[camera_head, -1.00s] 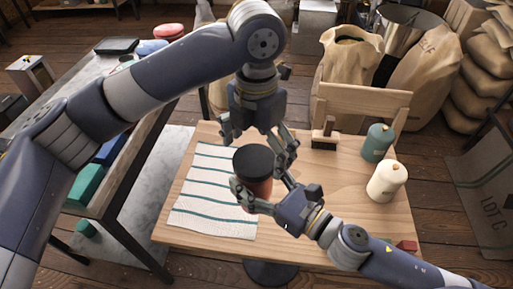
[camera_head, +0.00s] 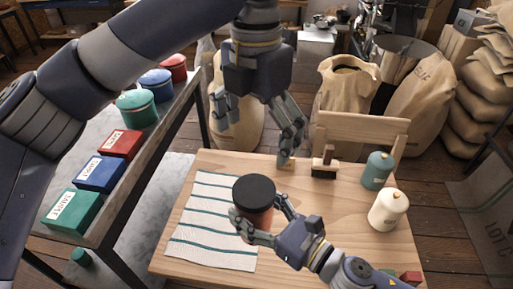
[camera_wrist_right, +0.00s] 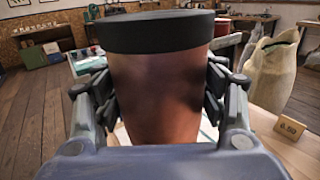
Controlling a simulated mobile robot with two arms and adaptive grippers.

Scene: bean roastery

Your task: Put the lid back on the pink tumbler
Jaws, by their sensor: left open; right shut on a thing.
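The pink tumbler (camera_head: 262,222), brownish-pink in this light, stands upright by the striped cloth on the wooden table. The black lid (camera_head: 254,189) sits level on its top, covering the mouth. My right gripper (camera_head: 257,216) is shut around the tumbler's body from the front right. In the right wrist view the tumbler (camera_wrist_right: 155,95) is between the fingers and the lid (camera_wrist_right: 155,32) looks flush on the rim. My left gripper (camera_head: 251,130) is open and empty, above and behind the tumbler, clear of the lid.
The striped cloth (camera_head: 205,225) lies at left. A brush (camera_head: 324,166), a teal canister (camera_head: 377,170) and a cream canister (camera_head: 388,210) stand at right. A side bench at left holds boxes and round tins.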

